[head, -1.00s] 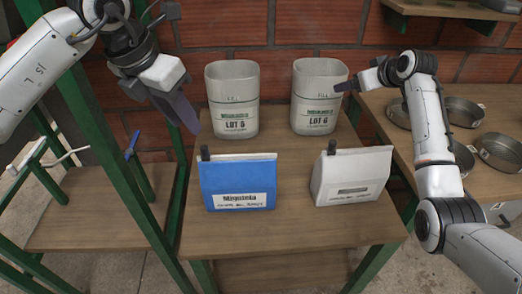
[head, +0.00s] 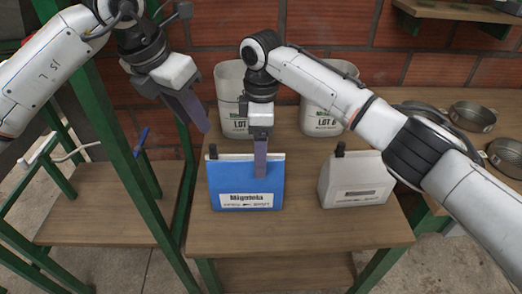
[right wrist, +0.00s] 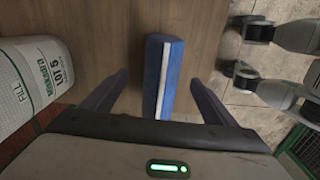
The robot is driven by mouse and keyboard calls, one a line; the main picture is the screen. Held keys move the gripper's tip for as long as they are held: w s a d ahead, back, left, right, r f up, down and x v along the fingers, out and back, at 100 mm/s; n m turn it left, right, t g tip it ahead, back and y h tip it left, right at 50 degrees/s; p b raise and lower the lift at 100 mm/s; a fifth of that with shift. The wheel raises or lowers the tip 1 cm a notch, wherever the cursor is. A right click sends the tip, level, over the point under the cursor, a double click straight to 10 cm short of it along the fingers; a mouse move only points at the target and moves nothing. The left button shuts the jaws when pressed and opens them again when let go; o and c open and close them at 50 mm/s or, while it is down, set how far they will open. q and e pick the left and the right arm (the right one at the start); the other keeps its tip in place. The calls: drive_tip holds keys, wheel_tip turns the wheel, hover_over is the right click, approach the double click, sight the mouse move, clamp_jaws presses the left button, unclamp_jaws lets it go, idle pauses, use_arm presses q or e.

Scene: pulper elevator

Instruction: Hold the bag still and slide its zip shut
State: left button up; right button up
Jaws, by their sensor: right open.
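The blue bag (head: 232,180) stands upright on the table, with a pale strip along its top edge and a dark tab (head: 213,152) at its top left corner. My right gripper (head: 260,174) points down at the bag's right half. In the right wrist view the open fingers (right wrist: 155,95) lie either side of the blue bag (right wrist: 172,75), with gaps on both sides; nothing is gripped. My left gripper (head: 206,128) hangs above and left of the bag, apart from it. Its fingers overlap in view, so its opening cannot be told.
A white bag (head: 355,180) with a dark tab stands to the right. Round metal pans (head: 473,115) sit on the right table. A green post (head: 118,150) rises at left. The table's front is clear.

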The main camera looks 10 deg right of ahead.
drive_tip(key=shift+s+f, duration=0.15)
drive_tip(key=shift+f, duration=0.25)
wheel_tip(320, 180, down, 10)
drive_tip(key=shift+f, duration=0.1)
drive_tip(key=c, duration=1.6)
use_arm(q)
drive_tip(key=c, duration=0.3)
use_arm(e)
drive_tip(key=shift+o, duration=0.2)
use_arm(q)
drive_tip(key=shift+a, duration=0.35)
drive_tip(key=c, duration=0.4)
drive_tip(key=m, duration=0.1)
drive_tip(key=a+m, duration=0.2)
drive_tip(key=shift+s+a+r+g+h, duration=0.2)
drive_tip(key=shift+s+g+h, duration=0.1)
drive_tip(key=shift+h, duration=0.1)
clamp_jaws()
hover_over(209, 158)
drive_tip(key=s+a, duration=0.2)
drive_tip(key=shift+m, duration=0.3)
drive_tip(key=f, duration=0.9)
drive_tip(key=shift+w+d+f, duration=0.1)
drive_tip(key=shift+w+d, duration=0.05)
drive_tip(key=shift+w, duration=0.05)
